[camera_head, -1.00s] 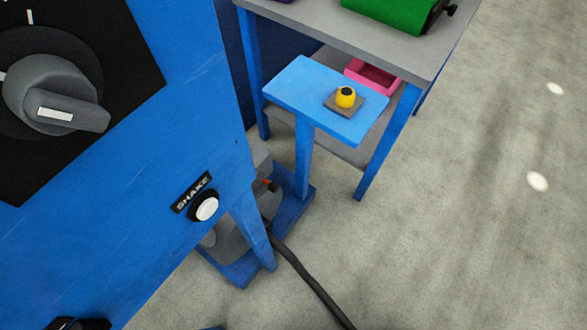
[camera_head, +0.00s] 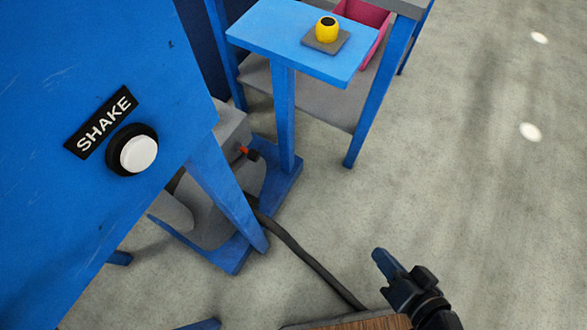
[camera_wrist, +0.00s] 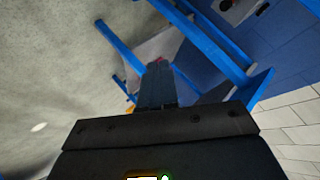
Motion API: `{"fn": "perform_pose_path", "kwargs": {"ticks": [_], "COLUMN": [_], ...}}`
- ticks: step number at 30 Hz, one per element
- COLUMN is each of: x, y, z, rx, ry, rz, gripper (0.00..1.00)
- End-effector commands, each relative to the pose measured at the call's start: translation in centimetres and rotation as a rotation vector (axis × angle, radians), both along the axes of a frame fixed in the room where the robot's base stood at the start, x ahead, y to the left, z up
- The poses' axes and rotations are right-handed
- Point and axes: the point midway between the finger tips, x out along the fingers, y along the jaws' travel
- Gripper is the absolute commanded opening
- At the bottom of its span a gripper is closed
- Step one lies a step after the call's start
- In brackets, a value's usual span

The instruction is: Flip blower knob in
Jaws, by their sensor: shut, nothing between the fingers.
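A small red-tipped black knob (camera_head: 249,153) juts from the grey machine (camera_head: 232,127) standing under the blue panel in the head view. No label on it can be read, so I cannot tell if it is the blower knob. My gripper (camera_head: 379,256) is at the lower right, well apart from it and nearer to me. Its fingers are shut with nothing between them. In the wrist view the closed fingers (camera_wrist: 157,85) point towards blue frames and a grey surface. A tiny red spot shows just past the fingertips there; I cannot tell what it is.
The blue panel (camera_head: 60,200) carries a white SHAKE button (camera_head: 138,154). A blue stand (camera_head: 290,40) with a yellow button (camera_head: 327,30) is beyond, before a grey-shelved table with a pink bin (camera_head: 366,22). A dark hose (camera_head: 310,260) crosses the floor. The floor at right is clear.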

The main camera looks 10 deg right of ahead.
Motion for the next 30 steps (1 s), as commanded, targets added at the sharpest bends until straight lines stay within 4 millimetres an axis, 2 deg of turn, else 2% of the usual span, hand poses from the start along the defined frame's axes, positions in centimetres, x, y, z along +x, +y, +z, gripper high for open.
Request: {"fn": "perform_pose_path", "kwargs": {"ticks": [1,3,6,9,12,15,18,22,30], "x": [2.1,4.5,8.2,12.0,15.4,17.9,19.5,20.4,20.5], "y": [0.9,2.4,4.5,6.4,7.8,8.6,9.0,9.1,9.1], "z": [-4.0,-6.9,-9.9,-11.3,-11.4,-10.7,-9.8,-9.1,-8.8], "rx": [0.086,0.208,0.39,0.571,0.727,0.848,0.929,0.978,0.986], "ry": [0.019,0.046,0.065,0.061,0.038,0.007,-0.02,-0.039,-0.042], "rz": [0.014,0.042,0.096,0.163,0.233,0.297,0.341,0.368,0.373], "gripper": [0.0,0.0,0.0,0.0,0.0,0.0,0.0,0.0,0.0]}}
